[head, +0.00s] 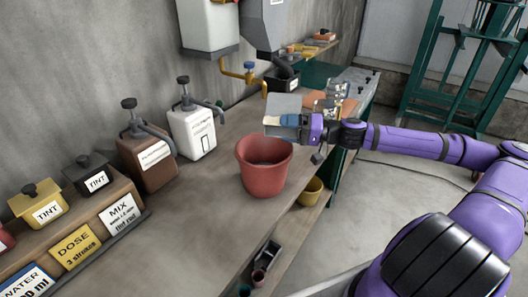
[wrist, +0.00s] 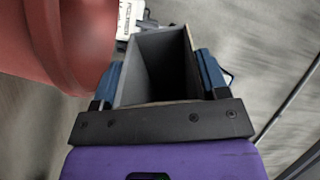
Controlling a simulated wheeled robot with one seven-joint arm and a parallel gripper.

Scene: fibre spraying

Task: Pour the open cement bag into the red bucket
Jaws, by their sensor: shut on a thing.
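The red bucket (head: 264,178) stands upright on the bench, and its inside looks empty from here. It also shows at the left of the wrist view (wrist: 60,40). My gripper (head: 290,121) is shut on the open cement bag (head: 284,102), a grey box-like bag, just above the bucket's back right rim. In the wrist view the bag (wrist: 143,48) sits between the blue fingertips, with its open mouth showing a dark inside. The contents cannot be made out. Bag and bucket look close, but I cannot tell whether they touch.
A brown pump jug (head: 148,160) and a white pump jug (head: 194,132) stand behind the bucket to the left. Tint containers and sign cards line the bench's left end. A yellow bucket (head: 311,191) is on the lower shelf. Bench space left of the bucket is clear.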

